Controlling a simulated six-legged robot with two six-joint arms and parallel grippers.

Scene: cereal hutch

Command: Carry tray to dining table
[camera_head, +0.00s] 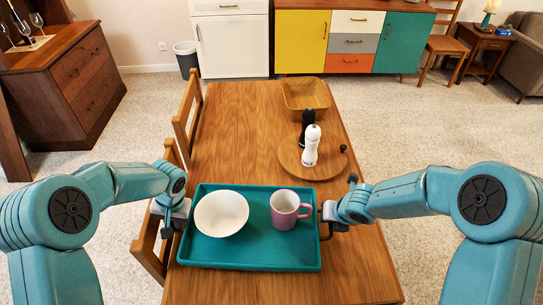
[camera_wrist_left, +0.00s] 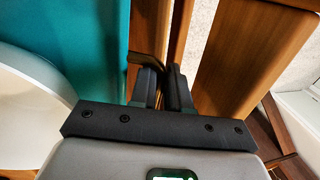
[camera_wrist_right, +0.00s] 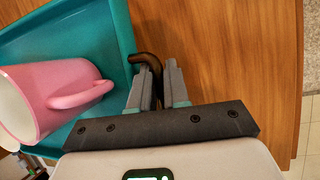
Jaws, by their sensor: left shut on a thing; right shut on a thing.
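A teal tray (camera_head: 250,257) is at the near end of the wooden dining table (camera_head: 235,120), over its top. I cannot tell whether it rests on the wood or hangs just above it. A white bowl (camera_head: 221,214) and a pink mug (camera_head: 285,210) stand upright on the tray. My left gripper (camera_head: 182,215) is shut on the tray's left handle, as the left wrist view (camera_wrist_left: 163,85) shows. My right gripper (camera_head: 326,212) is shut on the dark curved right handle (camera_wrist_right: 147,62) in the right wrist view. The left handle is mostly hidden by the fingers.
A round wooden board (camera_head: 312,166) with a white mill (camera_head: 311,147) and a dark mill (camera_head: 306,124) lies beyond the tray. A basket (camera_head: 305,95) stands at the far end. Wooden chairs (camera_head: 187,115) line the table's left side. Carpet right of the table is clear.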

